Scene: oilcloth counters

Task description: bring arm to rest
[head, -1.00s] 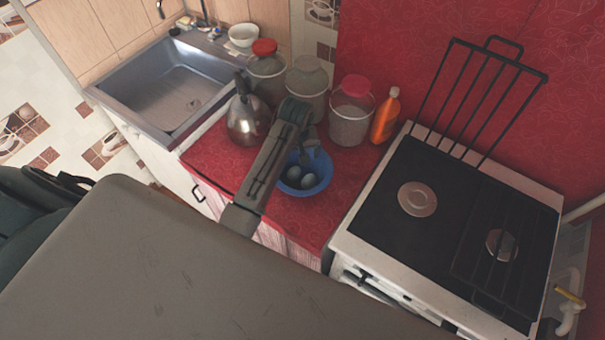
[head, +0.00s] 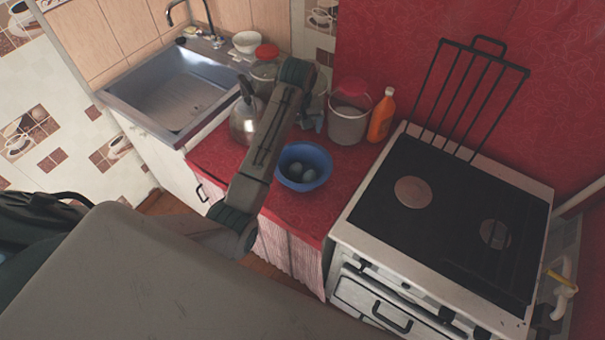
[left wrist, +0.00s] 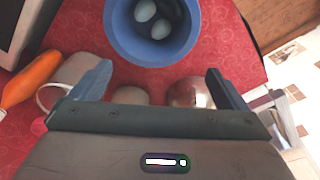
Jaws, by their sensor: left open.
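My left arm comes in from the lower left in the head view and reaches over the red counter. My left gripper (head: 312,118) is open and empty, above the counter in front of the jars. In the left wrist view its two fingers (left wrist: 160,88) stand wide apart with nothing between them. A blue bowl (head: 318,180) with pale eggs (head: 309,175) in it stands on the counter, apart from the gripper. The bowl also shows in the left wrist view (left wrist: 150,55), beyond the fingertips. My right gripper is out of view.
A metal kettle (head: 243,122), lidded jars (head: 348,122) and an orange bottle (head: 381,117) stand along the counter's back. A sink (head: 175,98) lies left and a stove (head: 440,215) right. The counter's front right part is clear.

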